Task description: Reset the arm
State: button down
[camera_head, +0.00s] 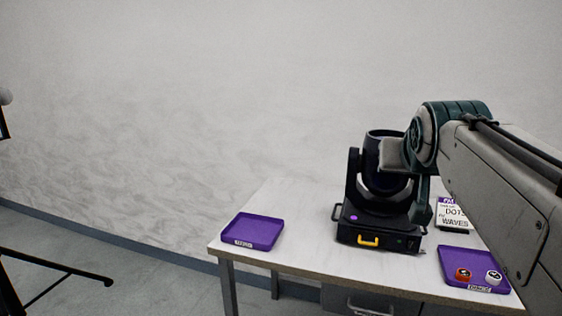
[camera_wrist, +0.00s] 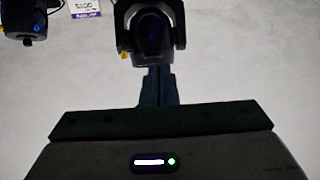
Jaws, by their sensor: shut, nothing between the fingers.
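My arm reaches in from the right edge in the head view, bent at a teal joint. A grey and teal part of it hangs in front of a black moving-head lamp (camera_head: 374,222) on the white table (camera_head: 310,205). In the wrist view my gripper (camera_wrist: 160,72) shows as two dark fingers pressed together with nothing between them. Their tips point at a black lamp (camera_wrist: 150,30) at the top of that view. I cannot tell whether they touch it. My fingertips are not clear in the head view.
A purple tray (camera_head: 253,231) lies empty at the table's left. Another purple tray (camera_head: 450,257) at the right holds a red and a white round piece. A white sign (camera_head: 453,213) stands behind it, partly hidden by my arm.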

jog(key=s+a+f+n+g+y+p, duration=0.1)
jog(key=s+a+f+g+p, duration=0.2)
jog(key=s+f, duration=0.5)
jog(key=s+a+f+n+g+y+p, duration=0.1)
jog(key=s+a+f+g+p, duration=0.3)
jog(key=s+f, duration=0.5)
jog(key=g+p, duration=0.1)
jog(key=p, duration=0.1)
jog(key=shift+g+p, duration=0.4)
jog(key=shift+r, duration=0.1)
dwell(0.3)
